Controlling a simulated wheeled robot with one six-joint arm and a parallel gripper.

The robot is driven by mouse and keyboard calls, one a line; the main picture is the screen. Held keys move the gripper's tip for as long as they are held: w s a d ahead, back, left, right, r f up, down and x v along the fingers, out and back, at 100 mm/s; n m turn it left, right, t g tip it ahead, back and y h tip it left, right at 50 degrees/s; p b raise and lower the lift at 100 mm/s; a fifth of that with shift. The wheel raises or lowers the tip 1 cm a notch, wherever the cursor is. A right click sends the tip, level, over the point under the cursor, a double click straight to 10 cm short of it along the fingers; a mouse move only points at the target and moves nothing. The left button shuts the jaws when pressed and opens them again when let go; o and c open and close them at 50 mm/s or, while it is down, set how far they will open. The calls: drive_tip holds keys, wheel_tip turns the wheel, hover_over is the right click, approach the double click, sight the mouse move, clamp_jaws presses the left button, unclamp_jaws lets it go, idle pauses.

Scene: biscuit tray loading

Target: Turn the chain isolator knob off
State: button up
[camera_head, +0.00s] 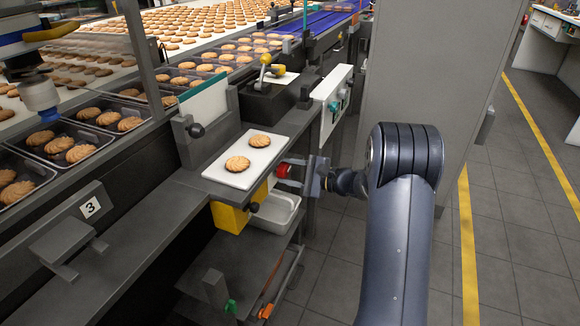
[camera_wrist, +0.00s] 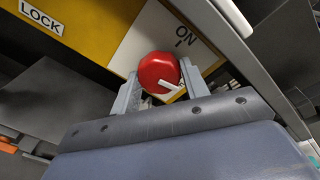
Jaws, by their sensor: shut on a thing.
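The isolator knob (camera_wrist: 158,70) is round and red with a white pointer mark. Part of the knob's face and part of the panel are hidden by my fingers and wrist.
A "LOCK" label (camera_wrist: 41,17) is on the yellow part of the panel. A white board (camera_head: 226,176) with two biscuits and a white bin (camera_head: 277,216) are near. The floor at right is clear.

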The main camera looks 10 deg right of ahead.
drive_tip(key=shift+m+p, duration=0.55)
drive_tip(key=shift+m, duration=0.25)
drive_tip(key=shift+f, duration=0.1)
drive_tip(key=o, duration=1)
drive_tip(key=p+v, duration=0.1)
drive_tip(key=v, duration=1)
drive_tip(key=shift+w+p, duration=0.15)
drive_tip(key=shift+p, duration=0.25)
